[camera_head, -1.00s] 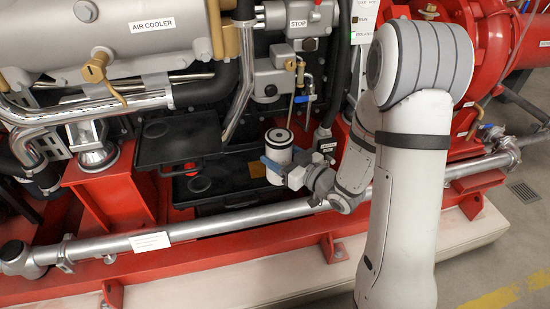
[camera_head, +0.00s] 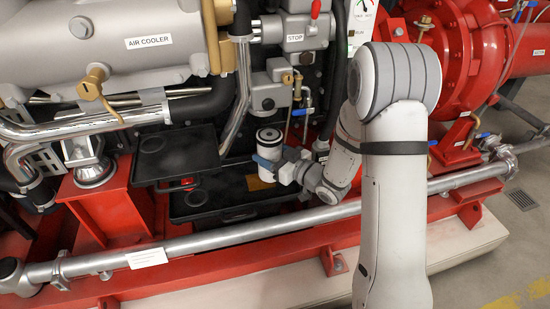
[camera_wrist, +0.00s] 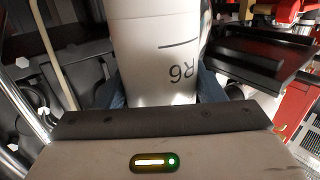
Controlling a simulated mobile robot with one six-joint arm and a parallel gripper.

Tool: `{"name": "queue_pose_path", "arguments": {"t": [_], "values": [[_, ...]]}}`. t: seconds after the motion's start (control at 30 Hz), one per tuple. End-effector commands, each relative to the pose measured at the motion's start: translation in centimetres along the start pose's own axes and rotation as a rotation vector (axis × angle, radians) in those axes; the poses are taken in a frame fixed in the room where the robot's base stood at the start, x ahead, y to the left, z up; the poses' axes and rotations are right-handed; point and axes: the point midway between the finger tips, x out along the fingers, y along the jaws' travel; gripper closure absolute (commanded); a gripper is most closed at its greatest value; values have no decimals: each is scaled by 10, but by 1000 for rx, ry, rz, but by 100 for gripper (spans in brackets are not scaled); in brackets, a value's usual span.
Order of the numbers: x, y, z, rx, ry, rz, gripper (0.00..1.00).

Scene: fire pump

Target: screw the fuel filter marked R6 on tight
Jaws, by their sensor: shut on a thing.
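The fuel filter (camera_head: 269,146) is a white cylinder with a dark ring on its top, upright beside the engine block in the head view. My gripper (camera_head: 268,163) is shut on it from the right, with a blue finger showing across its side. In the wrist view the filter (camera_wrist: 155,50) stands between the blue fingers of my gripper (camera_wrist: 158,97). Its R6 mark shows upside down there, with a dark line beside it. The far side of the filter is hidden, and I cannot tell whether its end touches a mount.
Two black trays, an upper one (camera_head: 177,152) and a lower one (camera_head: 215,193), lie left of the filter. A silver pipe (camera_head: 215,239) runs along the front. The grey STOP unit (camera_head: 300,36) and small valves stand above and behind the filter.

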Motion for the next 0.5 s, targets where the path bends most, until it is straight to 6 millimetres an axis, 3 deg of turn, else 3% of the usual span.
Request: {"name": "queue_pose_path", "arguments": {"t": [0.5], "values": [[42, 27, -6, -2, 3, -1, 76]]}}
